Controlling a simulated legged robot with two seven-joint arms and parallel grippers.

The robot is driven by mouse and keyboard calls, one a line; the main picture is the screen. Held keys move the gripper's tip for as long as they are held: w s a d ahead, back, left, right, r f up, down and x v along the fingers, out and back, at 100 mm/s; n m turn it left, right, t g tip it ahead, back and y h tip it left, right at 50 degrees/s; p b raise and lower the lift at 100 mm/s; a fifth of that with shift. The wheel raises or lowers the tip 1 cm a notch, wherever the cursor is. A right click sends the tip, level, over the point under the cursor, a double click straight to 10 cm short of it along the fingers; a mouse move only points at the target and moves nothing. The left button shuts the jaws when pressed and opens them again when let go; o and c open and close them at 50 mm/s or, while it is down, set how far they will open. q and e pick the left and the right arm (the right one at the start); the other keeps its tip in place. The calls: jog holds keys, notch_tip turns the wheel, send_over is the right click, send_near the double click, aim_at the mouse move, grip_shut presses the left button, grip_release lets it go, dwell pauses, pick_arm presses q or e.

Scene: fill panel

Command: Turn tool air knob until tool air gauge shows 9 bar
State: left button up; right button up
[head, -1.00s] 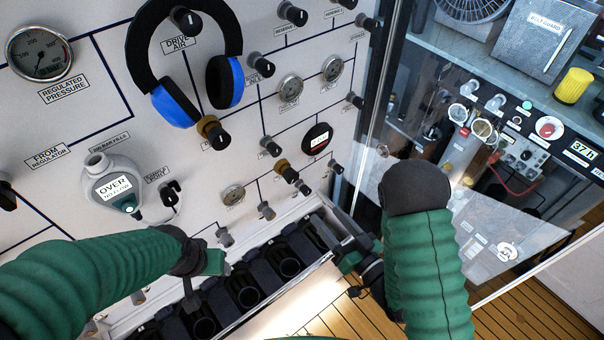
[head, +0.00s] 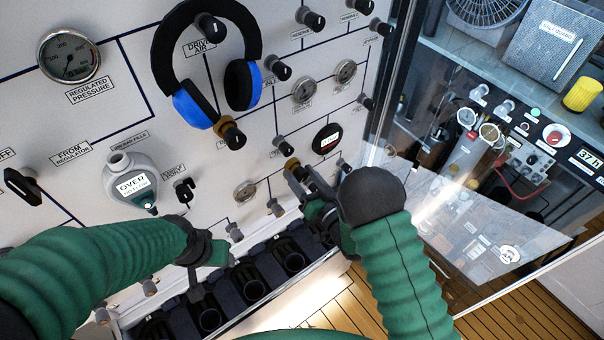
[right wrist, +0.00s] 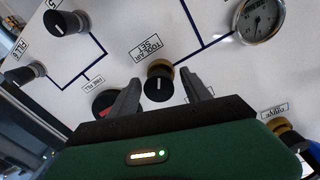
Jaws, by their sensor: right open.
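The tool air knob (right wrist: 158,86), black with a brass collar and a "TOOL AIR SET" label, sits between the open fingers of my right gripper (right wrist: 163,90) in the right wrist view. I cannot tell whether they touch it. In the head view the knob (head: 292,163) is partly hidden by my right gripper (head: 300,174). A round gauge (right wrist: 258,20) joined by a line is likely the tool air gauge; in the head view it is the small gauge (head: 245,191). Its reading is too small to tell. My left gripper (head: 204,262) hangs low at left, apart from the knob.
Blue and black headphones (head: 243,85) hang on the panel around the drive air area. Other knobs and a round black display (head: 326,138) crowd the panel. A glass pane stands to the right.

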jog(key=shift+a, duration=0.2)
jog(key=c, duration=0.4)
jog(key=shift+w+d, duration=0.1)
jog(key=shift+d, duration=0.3)
grip_shut()
jog(key=n+b, duration=0.2)
jog(key=b, duration=0.1)
jog(key=shift+a+f, duration=0.15)
jog(key=shift+f, duration=0.15)
jog(key=shift+r+n+b, duration=0.1)
jog(key=shift+n+b, duration=0.2)
jog(key=shift+r, duration=0.2)
grip_release()
jog(key=shift+o, duration=1.4)
pick_arm(q)
notch_tip(320, 180, down, 3)
jog(key=shift+s+d+f, duration=0.1)
pick_arm(e)
jog(key=shift+o, duration=0.6)
jog(key=shift+s+r, duration=0.1)
jog(key=shift+s, duration=0.15)
jog(key=shift+d, duration=0.2)
